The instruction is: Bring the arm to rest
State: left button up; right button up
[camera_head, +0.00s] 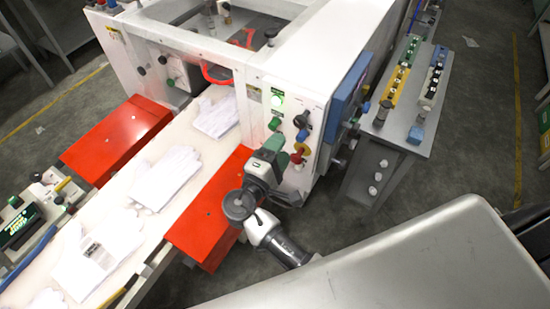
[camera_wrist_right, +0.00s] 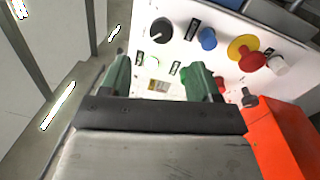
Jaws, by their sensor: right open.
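My right gripper (camera_head: 272,147) is in front of the white machine's control panel (camera_head: 290,105), with green fingers pointing toward it. In the right wrist view the two green fingers (camera_wrist_right: 161,75) stand apart with nothing between them. Behind them the panel carries a black knob (camera_wrist_right: 161,30), a blue knob (camera_wrist_right: 208,38), a red button on a yellow ring (camera_wrist_right: 247,52) and a white knob (camera_wrist_right: 278,65). A green button (camera_wrist_right: 184,76) is partly hidden by the right-hand finger. I cannot tell whether that finger touches it. My left gripper is out of view.
White gloves (camera_head: 165,178) lie along the conveyor (camera_head: 150,222), which leads into the machine. Red covers (camera_head: 208,210) flank it, one close beside my right arm. A grey bench (camera_head: 400,130) with coloured switch boxes stands at right. Open floor (camera_head: 345,225) lies between.

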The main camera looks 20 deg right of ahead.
jog(key=s+d+f+n+g+y+b, duration=0.15)
jog(key=s+f+y, duration=0.25)
jog(key=f, duration=1.3)
jog(key=s+f+n+g+y+b, duration=0.1)
jog(key=s+f+g+y+b, duration=0.3)
jog(key=f, duration=1.3)
pick_arm(q)
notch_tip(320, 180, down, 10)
jog(key=b, duration=0.4)
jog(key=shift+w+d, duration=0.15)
pick_arm(e)
jog(key=s+d+f+m+g+y, duration=0.2)
jog(key=s+f+m, duration=0.3)
jog(key=s+f, duration=0.6)
jog(key=s+d+f+m+g+y, duration=0.3)
jog(key=s+f, duration=0.9)
jog(key=s, duration=0.8)
jog(key=shift+f+m+y, duration=0.3)
jog(key=shift+m+y, duration=0.6)
jog(key=shift+m, duration=0.05)
jog(key=shift+g, duration=0.25)
